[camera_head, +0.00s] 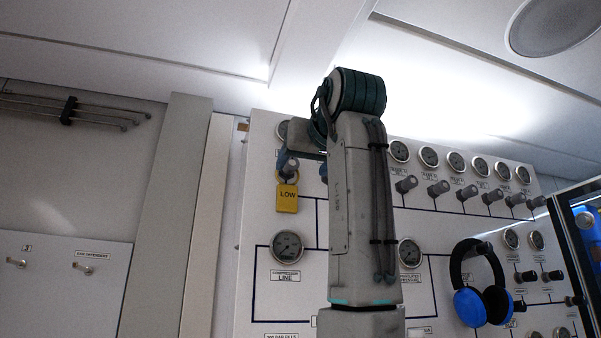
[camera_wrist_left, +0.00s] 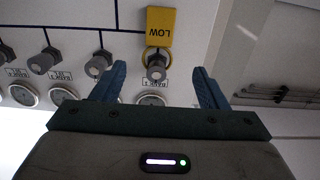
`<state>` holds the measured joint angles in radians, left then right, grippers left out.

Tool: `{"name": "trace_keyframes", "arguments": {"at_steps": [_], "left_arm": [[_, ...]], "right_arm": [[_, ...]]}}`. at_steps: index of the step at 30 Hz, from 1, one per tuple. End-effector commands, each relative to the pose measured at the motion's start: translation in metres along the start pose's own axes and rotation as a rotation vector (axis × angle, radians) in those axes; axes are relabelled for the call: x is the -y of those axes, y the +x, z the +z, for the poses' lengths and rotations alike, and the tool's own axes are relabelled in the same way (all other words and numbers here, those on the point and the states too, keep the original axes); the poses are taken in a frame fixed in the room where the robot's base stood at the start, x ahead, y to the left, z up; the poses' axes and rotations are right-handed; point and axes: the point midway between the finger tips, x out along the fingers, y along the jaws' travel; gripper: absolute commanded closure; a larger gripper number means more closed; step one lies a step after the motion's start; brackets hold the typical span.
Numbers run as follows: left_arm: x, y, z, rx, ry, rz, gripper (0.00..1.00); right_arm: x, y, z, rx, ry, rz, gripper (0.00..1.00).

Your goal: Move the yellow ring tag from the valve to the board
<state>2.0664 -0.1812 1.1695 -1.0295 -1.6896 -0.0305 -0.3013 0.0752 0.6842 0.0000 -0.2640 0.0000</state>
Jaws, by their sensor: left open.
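The yellow ring tag (camera_head: 287,198), marked LOW, hangs by its ring from a grey valve knob at the upper left of the panel. In the left wrist view the tag (camera_wrist_left: 160,27) appears upside down, with its ring around the valve knob (camera_wrist_left: 156,70). My left gripper (camera_head: 305,167) is open in front of this valve. In the wrist view its blue fingers (camera_wrist_left: 157,86) stand either side of the knob, apart from it, with nothing held. A pale board (camera_head: 60,300) with small hooks is on the left wall. My right gripper is not in view.
The panel (camera_head: 340,120) carries several gauges and knobs. Blue headphones (camera_head: 482,285) hang on its right side. A pillar (camera_head: 165,210) stands between panel and board. Thin pipes (camera_head: 70,110) run along the wall above the board. My left arm covers the panel's middle.

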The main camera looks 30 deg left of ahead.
Motion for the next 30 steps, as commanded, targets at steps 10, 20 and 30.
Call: {"name": "trace_keyframes", "arguments": {"at_steps": [10,20,30], "left_arm": [[0.001,0.053,-0.003,0.003,0.001,-0.004,0.33],[0.001,0.099,-0.001,0.001,0.001,-0.001,0.33],[0.0,0.106,0.0,0.0,0.0,0.0,0.33]], "right_arm": [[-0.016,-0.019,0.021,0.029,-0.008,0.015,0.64],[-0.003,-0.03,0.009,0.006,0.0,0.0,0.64],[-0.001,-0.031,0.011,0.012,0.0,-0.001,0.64]]}}
